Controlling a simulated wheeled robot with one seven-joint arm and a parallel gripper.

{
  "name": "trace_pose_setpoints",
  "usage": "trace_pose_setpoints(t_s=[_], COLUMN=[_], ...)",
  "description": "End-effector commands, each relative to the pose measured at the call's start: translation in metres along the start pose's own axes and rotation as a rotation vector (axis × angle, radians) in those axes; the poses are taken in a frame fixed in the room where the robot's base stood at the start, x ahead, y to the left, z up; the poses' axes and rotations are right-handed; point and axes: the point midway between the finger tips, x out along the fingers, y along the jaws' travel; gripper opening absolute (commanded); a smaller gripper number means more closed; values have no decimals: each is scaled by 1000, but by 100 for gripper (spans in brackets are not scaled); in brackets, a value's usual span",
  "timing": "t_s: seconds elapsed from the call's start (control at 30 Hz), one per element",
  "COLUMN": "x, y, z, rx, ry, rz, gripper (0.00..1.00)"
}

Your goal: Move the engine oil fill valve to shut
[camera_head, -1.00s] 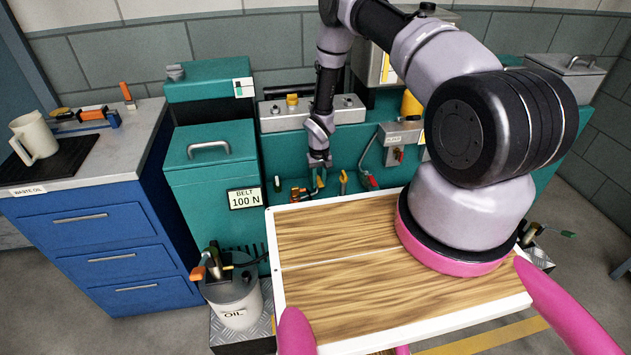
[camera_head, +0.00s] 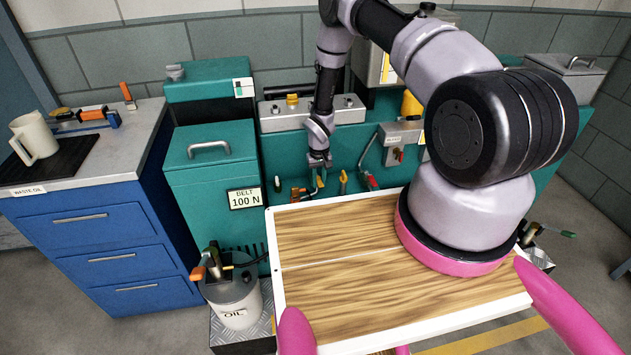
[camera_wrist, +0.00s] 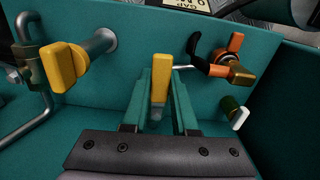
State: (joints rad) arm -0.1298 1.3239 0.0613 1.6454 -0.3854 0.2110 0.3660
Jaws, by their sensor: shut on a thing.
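My gripper (camera_wrist: 163,105) is shut on a yellow lever handle (camera_wrist: 160,78), which stands between its two fingers in the wrist view. No label naming the engine oil fill valve is readable, so I cannot tell from lettering whether this lever belongs to it. In the head view my gripper (camera_head: 319,166) is low in front of the teal machine (camera_head: 215,151), among small valve handles. The handle it holds is hard to make out there.
In the wrist view, another yellow handle (camera_wrist: 64,67) on a grey pipe is left of my gripper. An orange and black valve (camera_wrist: 222,62) and a white-tipped green handle (camera_wrist: 236,115) are right.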

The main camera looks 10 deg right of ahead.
Motion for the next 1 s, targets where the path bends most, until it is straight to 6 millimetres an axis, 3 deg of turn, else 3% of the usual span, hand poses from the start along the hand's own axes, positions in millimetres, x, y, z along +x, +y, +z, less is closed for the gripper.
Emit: trace_pose_setpoints(t_s=[0.37,0.63,1.0], x=[0,0,0], y=[2,18,20], z=[0,-3,-4], rx=[-16,-284,-338], ry=[0,1,1], rz=[0,0,0], gripper=[0,0,0])
